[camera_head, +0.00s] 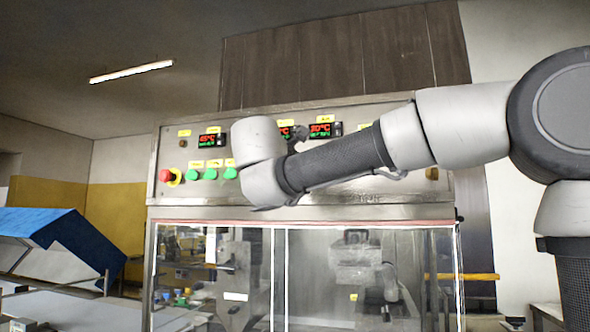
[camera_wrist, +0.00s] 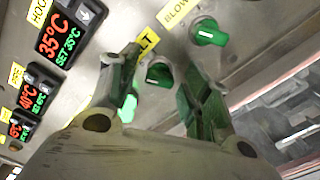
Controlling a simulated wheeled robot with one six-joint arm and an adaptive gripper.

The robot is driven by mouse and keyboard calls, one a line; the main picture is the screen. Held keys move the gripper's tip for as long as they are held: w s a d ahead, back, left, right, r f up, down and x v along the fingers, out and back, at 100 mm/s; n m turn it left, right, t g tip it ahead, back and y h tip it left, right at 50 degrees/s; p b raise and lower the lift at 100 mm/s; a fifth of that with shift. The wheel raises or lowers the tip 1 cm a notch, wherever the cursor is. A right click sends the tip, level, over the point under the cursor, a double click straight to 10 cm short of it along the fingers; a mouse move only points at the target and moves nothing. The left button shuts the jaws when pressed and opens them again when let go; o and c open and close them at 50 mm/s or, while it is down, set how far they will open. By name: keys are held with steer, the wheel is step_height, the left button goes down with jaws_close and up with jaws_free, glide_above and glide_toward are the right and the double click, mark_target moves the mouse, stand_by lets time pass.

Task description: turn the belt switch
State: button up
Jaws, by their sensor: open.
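In the wrist view, my gripper (camera_wrist: 163,63) is open, with one finger on each side of a dark green switch knob (camera_wrist: 158,74). A yellow label ending in "LT" (camera_wrist: 147,42) sits just above this knob, partly covered by the left finger; I take it as the belt switch. The knob stands between the fingers, and I cannot tell whether either finger touches it. In the head view, my arm hides this part of the panel and most of my gripper.
A green knob (camera_wrist: 208,33) labelled "BLOW" is close to the right finger. Another green knob (camera_wrist: 128,106) is partly hidden behind the left finger. Temperature displays (camera_wrist: 62,36) line the panel. In the head view, a red button (camera_head: 165,175) is at left and glass doors (camera_head: 215,270) are below.

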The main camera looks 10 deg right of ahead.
steer(key=shift+c, duration=0.4)
steer(key=c, duration=0.9)
steer(key=shift+c, duration=0.2)
steer(key=m, duration=1.1)
steer(key=shift+f, duration=0.2)
steer(key=shift+m, duration=0.4)
steer(key=o, duration=1)
